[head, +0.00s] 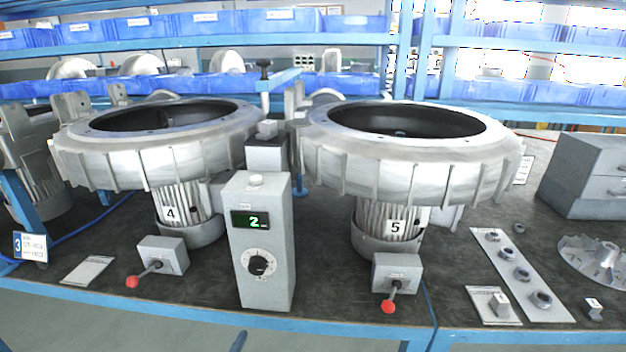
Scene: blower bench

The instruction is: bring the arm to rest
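Neither of my grippers nor my arms shows in the head view. Two large grey blowers stand on the dark bench: blower 4 (150,160) at left and blower 5 (400,165) right of the middle. Between them stands a grey control box (262,285) with a green display reading 2 and a black dial (261,263). A switch box with a red-tipped lever (163,256) sits before blower 4. A similar switch box with a red-tipped lever (397,272) sits before blower 5. Both levers point down toward the front edge.
A blue-framed shelf with blue bins (140,27) runs behind. At right are a strip with several round parts (520,275), an impeller (605,255) and a grey drawer cabinet (590,175). A card (87,271) lies at front left. The bench's blue front edge (340,328) is clear.

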